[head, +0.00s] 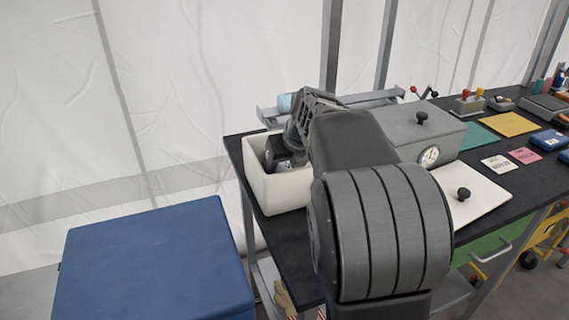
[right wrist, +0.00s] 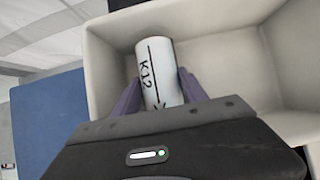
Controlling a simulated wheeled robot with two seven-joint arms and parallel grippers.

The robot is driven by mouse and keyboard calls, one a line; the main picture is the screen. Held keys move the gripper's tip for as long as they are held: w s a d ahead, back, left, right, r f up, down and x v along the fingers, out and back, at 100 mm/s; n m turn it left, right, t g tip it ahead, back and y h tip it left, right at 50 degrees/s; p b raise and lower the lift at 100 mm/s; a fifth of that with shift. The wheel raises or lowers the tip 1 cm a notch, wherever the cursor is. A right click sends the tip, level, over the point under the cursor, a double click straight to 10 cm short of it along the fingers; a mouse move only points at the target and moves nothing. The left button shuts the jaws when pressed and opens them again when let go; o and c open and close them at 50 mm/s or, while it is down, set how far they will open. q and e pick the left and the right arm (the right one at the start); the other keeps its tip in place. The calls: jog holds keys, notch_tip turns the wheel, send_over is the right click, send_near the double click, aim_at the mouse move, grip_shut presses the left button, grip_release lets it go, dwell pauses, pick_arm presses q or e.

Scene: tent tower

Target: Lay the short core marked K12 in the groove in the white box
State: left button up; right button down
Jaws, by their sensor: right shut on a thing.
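The short core marked K12 (right wrist: 156,70) is a white cylinder with black lettering and a line along it. My right gripper (right wrist: 160,90) is shut on it, one finger on each side. The core is over or inside the white box (right wrist: 102,72), whose pale walls surround it in the right wrist view. In the head view the white box (head: 282,192) stands at the table's left end, with my right gripper (head: 276,156) reaching into it. My arm hides part of the box there. I cannot make out the groove or whether the core touches it. My left gripper is not in view.
A white lid with a black knob (head: 484,202) lies on the dark table (head: 285,232). A grey box with a dial (head: 442,137) stands behind it. Colored mats and cards lie farther right. A large blue block (head: 150,262) stands left of the table.

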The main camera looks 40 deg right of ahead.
jog(key=shift+f, duration=0.15)
dwell(0.3)
jog(key=c, duration=0.6)
grip_release()
jog(key=shift+o, duration=0.2)
jog(key=shift+v, duration=3.9)
jog(key=shift+p, duration=0.3)
